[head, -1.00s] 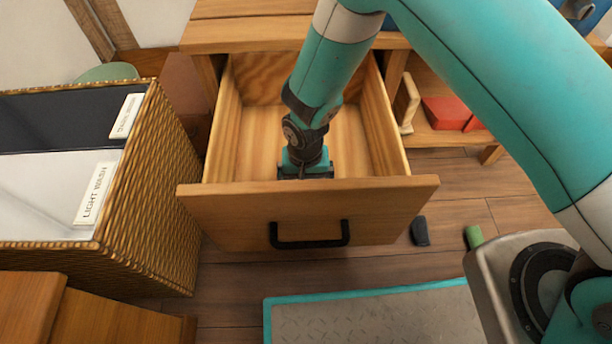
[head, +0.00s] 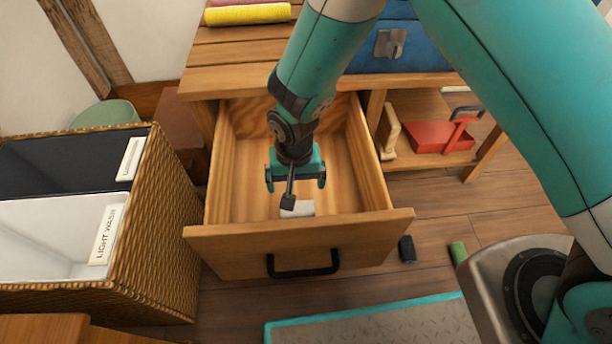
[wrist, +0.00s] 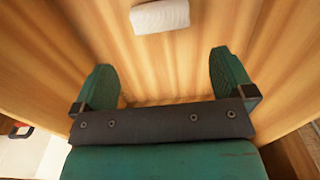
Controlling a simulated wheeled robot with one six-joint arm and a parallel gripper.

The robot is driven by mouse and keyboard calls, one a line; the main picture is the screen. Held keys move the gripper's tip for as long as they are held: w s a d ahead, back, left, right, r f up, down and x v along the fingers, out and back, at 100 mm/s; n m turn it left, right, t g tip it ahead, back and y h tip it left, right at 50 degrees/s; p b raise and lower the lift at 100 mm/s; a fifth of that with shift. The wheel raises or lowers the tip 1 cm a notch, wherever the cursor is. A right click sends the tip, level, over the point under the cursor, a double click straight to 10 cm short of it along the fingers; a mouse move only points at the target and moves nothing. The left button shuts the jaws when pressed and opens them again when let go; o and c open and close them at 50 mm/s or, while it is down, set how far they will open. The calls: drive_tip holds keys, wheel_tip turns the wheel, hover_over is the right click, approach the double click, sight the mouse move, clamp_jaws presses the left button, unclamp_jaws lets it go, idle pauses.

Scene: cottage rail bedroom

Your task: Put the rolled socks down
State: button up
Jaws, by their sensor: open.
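The rolled socks (head: 299,208) are a small white roll lying on the bottom of the open wooden drawer (head: 225,240), near its front panel. In the head view my gripper partly covers them. The wrist view shows the white roll (wrist: 160,16) at the top edge, beyond the fingertips and apart from them. My gripper (head: 296,182) hangs inside the drawer space, above the socks. In the wrist view my gripper (wrist: 162,78) has its two green fingers wide apart with nothing between them.
A wicker hamper (head: 150,230) with labelled compartments stands close left of the drawer. The wooden bench (head: 240,80) above carries a yellow roll (head: 247,14) and a blue box (head: 400,50). A red item (head: 435,137) sits on the right shelf. Small dark (head: 407,249) and green (head: 458,252) items lie on the floor.

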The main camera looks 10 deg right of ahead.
drive_tip(key=s+d+r+n+y, duration=0.1)
drive_tip(key=s+d+r, duration=0.15)
drive_tip(key=r, duration=0.75)
drive_tip(key=s+d+r+n+y, duration=0.1)
drive_tip(key=d+r+n, duration=0.15)
drive_tip(key=r, duration=0.65)
drive_tip(key=s+d+r+n+y, duration=0.1)
drive_tip(key=s+d+r+n, duration=0.1)
drive_tip(key=s+r, duration=0.3)
drive_tip(key=s+d+r+n+y, duration=0.1)
drive_tip(key=s+d+r+n, duration=0.1)
drive_tip(key=s+d+r, duration=0.3)
drive_tip(key=s+r, duration=0.1)
drive_tip(key=s, duration=0.1)
drive_tip(key=shift+s, duration=0.3)
drive_tip(key=shift+a+r, duration=0.15)
